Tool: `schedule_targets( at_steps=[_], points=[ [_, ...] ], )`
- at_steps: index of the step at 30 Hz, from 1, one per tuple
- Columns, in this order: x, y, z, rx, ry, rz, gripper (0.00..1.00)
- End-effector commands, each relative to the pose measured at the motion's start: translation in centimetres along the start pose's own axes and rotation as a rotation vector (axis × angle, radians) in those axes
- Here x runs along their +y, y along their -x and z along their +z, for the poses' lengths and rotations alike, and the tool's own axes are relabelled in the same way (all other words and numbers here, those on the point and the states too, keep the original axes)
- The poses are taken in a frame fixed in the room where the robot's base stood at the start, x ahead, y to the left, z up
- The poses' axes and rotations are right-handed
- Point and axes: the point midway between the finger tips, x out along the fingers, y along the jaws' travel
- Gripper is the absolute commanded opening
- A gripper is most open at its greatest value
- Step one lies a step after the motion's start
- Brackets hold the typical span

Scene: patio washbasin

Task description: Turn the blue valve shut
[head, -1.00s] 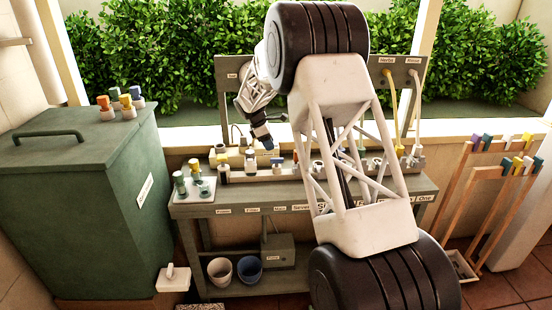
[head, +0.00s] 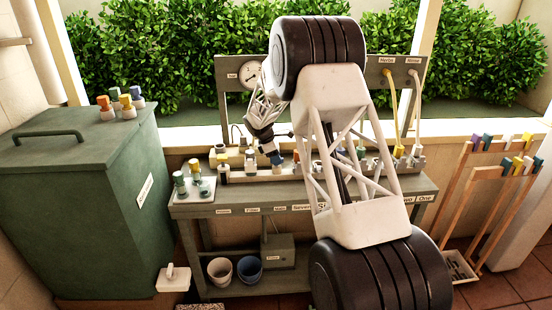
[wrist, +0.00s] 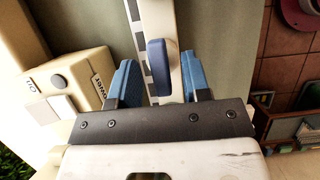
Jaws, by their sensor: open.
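The blue valve shows in the wrist view as a rounded blue handle (wrist: 160,66) on a pale pipe or rail with black and white marks. Its long side runs roughly along that rail. My gripper (wrist: 159,62) is open, with one blue fingertip on each side of the handle and a visible gap on both sides. I cannot tell whether the fingertips are level with the handle or still above it. In the head view my gripper (head: 275,158) is low over the bench's pipe row, left of my arm. The blue valve cannot be made out there.
A cream box (wrist: 65,82) stands close left of my gripper in the wrist view. The bench (head: 240,200) carries several coloured valves and a gauge (head: 252,73). A green bin (head: 75,200) stands left, wooden racks (head: 500,190) right. My arm hides the bench's middle.

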Motion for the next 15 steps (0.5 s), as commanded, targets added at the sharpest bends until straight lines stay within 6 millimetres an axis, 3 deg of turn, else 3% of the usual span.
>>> schedule_targets(
  at_steps=[8, 15],
  points=[
    [0.0, -0.07, 0.02, 0.0, 0.0, 0.0, 0.44],
    [0.0, -0.06, 0.02, 0.0, 0.0, 0.0, 0.08]
  ],
)
